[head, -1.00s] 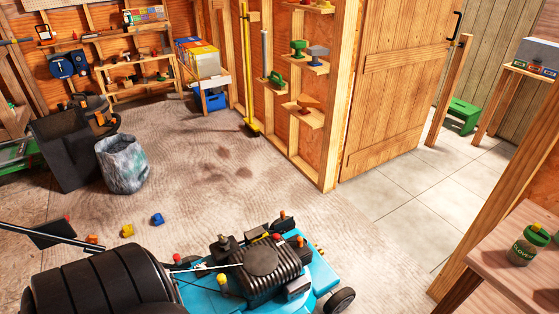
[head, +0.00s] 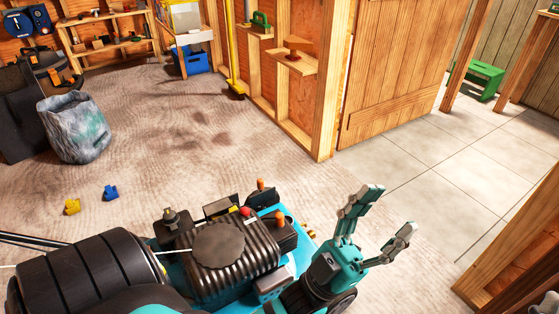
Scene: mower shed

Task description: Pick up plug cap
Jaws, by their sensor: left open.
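A teal mower (head: 262,226) with a dark ribbed engine (head: 228,258) fills the lower middle of the head view. Small parts stand on the engine: a red knob (head: 246,211), an orange-topped part (head: 279,217) and another orange-topped part (head: 261,184). I cannot tell which of these, if any, is the plug cap. My left gripper (head: 378,224) is open, its two fingers spread upward and to the right. It appears over the mower's right end, with empty space between the fingers. It hides part of the mower and a wheel. My right gripper is not in view.
A wooden post (head: 322,120) stands behind. The floor between is open.

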